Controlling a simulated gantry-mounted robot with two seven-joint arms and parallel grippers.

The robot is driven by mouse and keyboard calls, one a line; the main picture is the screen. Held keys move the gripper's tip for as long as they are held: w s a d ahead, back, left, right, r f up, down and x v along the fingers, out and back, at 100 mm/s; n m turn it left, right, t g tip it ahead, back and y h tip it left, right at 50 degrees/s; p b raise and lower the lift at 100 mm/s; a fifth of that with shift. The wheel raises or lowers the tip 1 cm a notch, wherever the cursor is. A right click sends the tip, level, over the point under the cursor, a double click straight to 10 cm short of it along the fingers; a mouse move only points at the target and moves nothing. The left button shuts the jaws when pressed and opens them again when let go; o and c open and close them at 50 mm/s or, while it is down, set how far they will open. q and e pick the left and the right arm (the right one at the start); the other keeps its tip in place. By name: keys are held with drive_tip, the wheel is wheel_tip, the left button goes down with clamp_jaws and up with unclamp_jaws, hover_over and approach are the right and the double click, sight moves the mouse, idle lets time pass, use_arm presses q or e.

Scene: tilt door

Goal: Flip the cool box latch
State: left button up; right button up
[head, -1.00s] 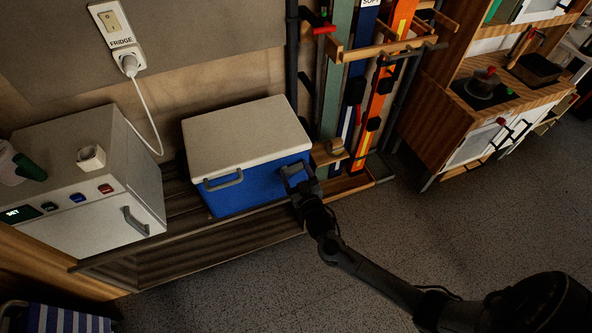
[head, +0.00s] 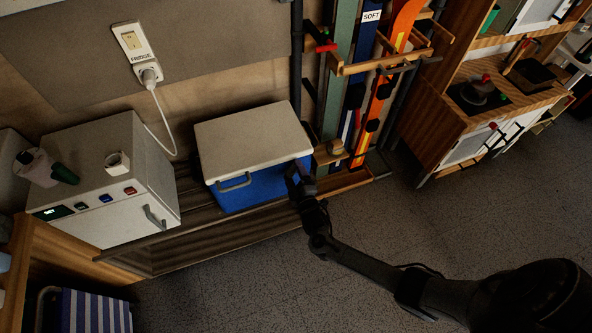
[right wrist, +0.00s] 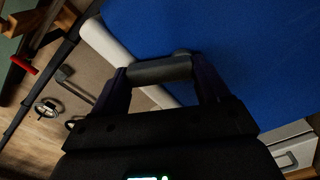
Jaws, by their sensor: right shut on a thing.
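The cool box (head: 255,188) has a blue body and a white lid (head: 252,140), and the lid looks shut. A grey handle (head: 234,182) shows on its front, towards the left. My right gripper (head: 297,176) is at the right end of the box front, just below the lid edge. In the right wrist view, my right gripper (right wrist: 160,80) is shut on a grey latch bar (right wrist: 160,70) that spans between its fingers, against the blue body (right wrist: 225,45). In the head view the gripper hides this latch. My left gripper is not in view.
The box stands on a slatted wooden bench (head: 215,232). A white fridge unit (head: 110,190) is to its left. A rack with skis (head: 372,110) is close on its right. The grey floor (head: 300,285) in front is clear apart from my right arm.

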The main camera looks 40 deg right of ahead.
drive_tip(key=n, duration=0.1)
drive_tip(key=n+p, duration=0.1)
drive_tip(key=n, duration=0.1)
drive_tip(key=a+n+p, duration=0.1)
drive_tip(key=shift+w+r, duration=0.15)
drive_tip(key=shift+r, duration=0.1)
drive_tip(key=shift+a+f+n, duration=0.1)
drive_tip(key=shift+a+n, duration=0.05)
drive_tip(key=shift+n, duration=0.55)
drive_tip(key=o, duration=1)
drive_tip(key=shift+o, duration=0.2)
